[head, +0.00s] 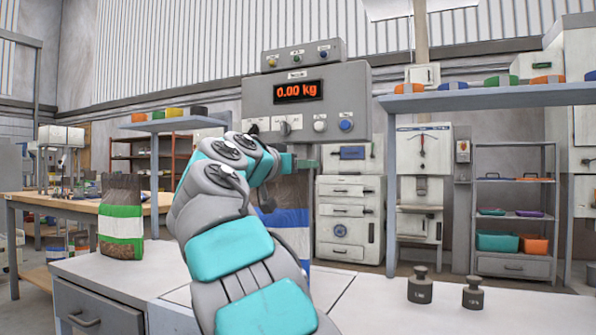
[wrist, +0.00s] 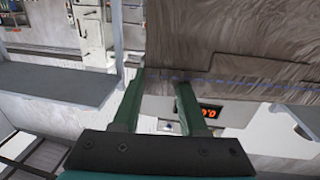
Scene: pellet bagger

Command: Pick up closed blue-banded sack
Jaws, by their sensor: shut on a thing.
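The blue-banded sack (head: 292,217) is behind my arm in the head view, right of the arm's bend. Its grey-brown upper part shows above the blue band, and much of it is hidden. In the wrist view the sack (wrist: 235,50) fills the upper right, with a blue stitched line along its closed edge. My gripper (wrist: 161,80) is shut on the sack at this stitched edge, one green finger at each side of the grip. In the head view the fingertips are mostly hidden. I cannot tell whether the sack's bottom touches the surface.
A scale display (head: 298,90) reads 0.00 kg above the bench. Two dark weights (head: 420,286) stand on the bench's right side. A shelf (head: 490,97) is at the right.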

